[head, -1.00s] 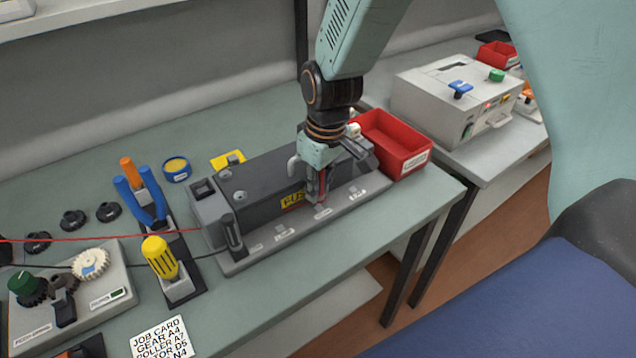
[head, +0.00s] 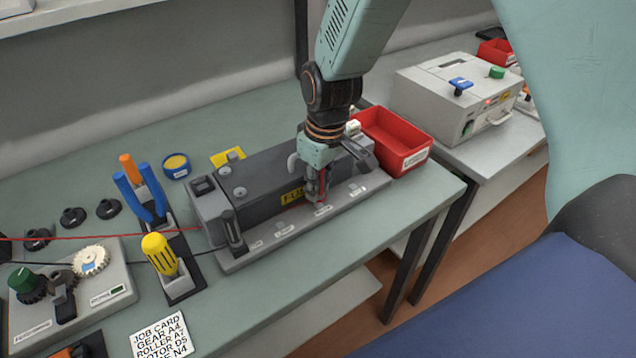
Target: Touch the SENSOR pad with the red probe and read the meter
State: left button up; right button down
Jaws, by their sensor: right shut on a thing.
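My right gripper (head: 318,182) points down at the front ledge of a dark grey fuser unit (head: 262,192) on the bench. It is shut on the red probe (head: 322,189), which is mostly hidden between the fingers. The probe's tip is close to one of several small labelled pads (head: 322,211) along the ledge; I cannot read the label or tell whether they touch. A red wire (head: 100,239) runs in from the left edge to the unit. The meter cannot be made out. My left gripper is not in view.
A red bin (head: 393,143) stands right of the unit. Blue-handled pliers (head: 148,197) and a yellow-handled screwdriver (head: 160,255) stand in holders to the left. A gear fixture (head: 100,285) and a job card (head: 160,336) are at front left. A white machine (head: 425,100) stands at the back right.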

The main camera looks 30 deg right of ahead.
jog(key=shift+p, duration=0.35)
dwell(0.7)
jog(key=shift+r+p, duration=0.8)
jog(key=shift+p, duration=0.1)
notch_tip(320, 180, up, 6)
jog(key=p, duration=0.5)
jog(key=shift+f+p, duration=0.25)
jog(key=shift+p, duration=0.05)
jog(key=shift+f, duration=0.15)
jog(key=s+a+f+m+b, duration=0.2)
jog(key=b, duration=0.3)
jog(key=s+a+f+m+b, duration=0.1)
jog(key=s+a+f+b, duration=0.1)
jog(key=b, duration=0.4)
jog(key=shift+s+a+f+m, duration=0.25)
jog(key=shift+f+m, duration=0.15)
jog(key=shift+f, duration=0.1)
jog(key=shift+s+a+f+m+b, duration=0.3)
jog(key=shift+s+m+b, duration=0.1)
jog(key=shift+b, duration=0.3)
